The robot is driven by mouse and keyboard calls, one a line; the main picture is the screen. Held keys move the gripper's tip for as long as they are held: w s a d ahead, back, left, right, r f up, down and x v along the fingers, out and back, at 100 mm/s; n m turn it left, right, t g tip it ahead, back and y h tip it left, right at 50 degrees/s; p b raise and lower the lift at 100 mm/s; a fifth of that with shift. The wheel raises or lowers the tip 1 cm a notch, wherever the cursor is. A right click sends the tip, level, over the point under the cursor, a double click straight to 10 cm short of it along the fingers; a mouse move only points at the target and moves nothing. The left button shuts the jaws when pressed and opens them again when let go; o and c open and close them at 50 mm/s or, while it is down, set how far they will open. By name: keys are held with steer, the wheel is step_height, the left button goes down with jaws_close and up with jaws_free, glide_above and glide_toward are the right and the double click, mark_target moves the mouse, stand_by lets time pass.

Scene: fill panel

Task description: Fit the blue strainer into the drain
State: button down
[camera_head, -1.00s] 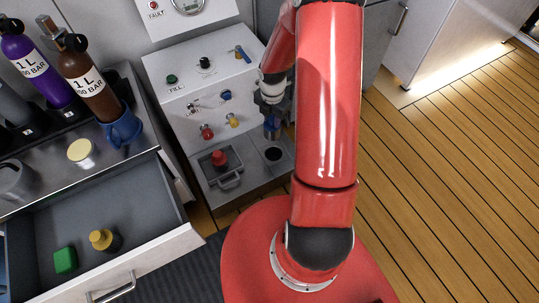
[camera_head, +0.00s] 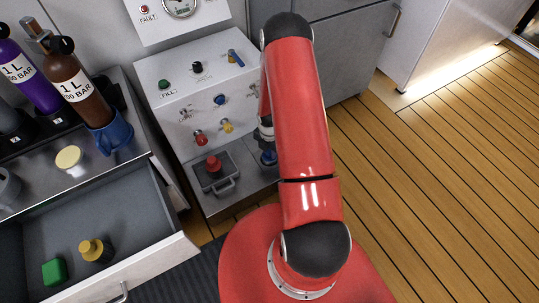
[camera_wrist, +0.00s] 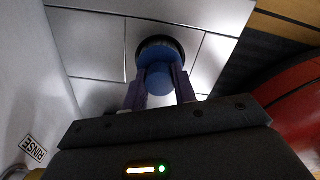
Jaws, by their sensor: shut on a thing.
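The blue strainer (camera_head: 268,158) is at the grey shelf at the foot of the white panel. In the wrist view, the strainer's blue knob (camera_wrist: 158,80) is between the two fingers of my gripper (camera_wrist: 160,92), which is shut on it. Beyond the knob, the dark round rim of the drain (camera_wrist: 143,44) shows around the strainer's wider blue part. The strainer is at the drain, roughly lined up with it; I cannot tell how deep it sits. In the head view the drain is hidden behind the strainer and my arm.
Beside the drain, a red-knobbed thing (camera_head: 213,164) stands on a dark square plate with a handle. The white panel (camera_head: 190,85) with several coloured knobs rises close behind. An open drawer (camera_head: 120,215) at the left holds a green block (camera_head: 53,271) and a yellow-capped thing (camera_head: 92,250).

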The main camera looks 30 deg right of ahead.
mark_target(269, 157)
steer(key=shift+f, duration=1.5)
steer(key=shift+f, duration=0.1)
steer(key=c, duration=1.4)
jaws_free()
